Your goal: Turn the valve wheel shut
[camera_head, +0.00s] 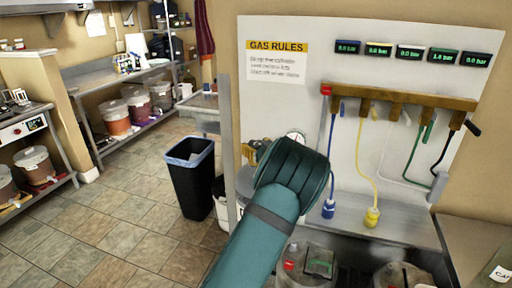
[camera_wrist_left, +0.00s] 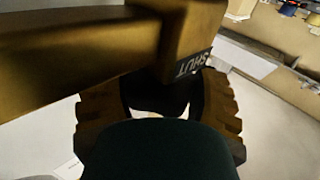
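My left arm (camera_head: 262,225) rises from the bottom of the head view, and its thick teal end hides most of the valve in front of it. A brass-coloured valve body (camera_wrist_left: 185,28) with a black label reading "SHUT" (camera_wrist_left: 193,65) fills the top of the left wrist view. A brown ridged part (camera_wrist_left: 222,115), which looks like the valve wheel, shows on both sides of my dark left gripper (camera_wrist_left: 160,95). The gripper is right at it, but its fingertips are hidden, so I cannot tell whether they grip. My right gripper is not in view.
A white gauge (camera_head: 296,136) peeks out behind my arm. A brass manifold (camera_head: 400,97) with coloured hoses hangs on the panel to the right, below several displays. A black bin (camera_head: 190,178) stands on the floor to the left. Lidded buckets (camera_head: 304,260) stand low in front.

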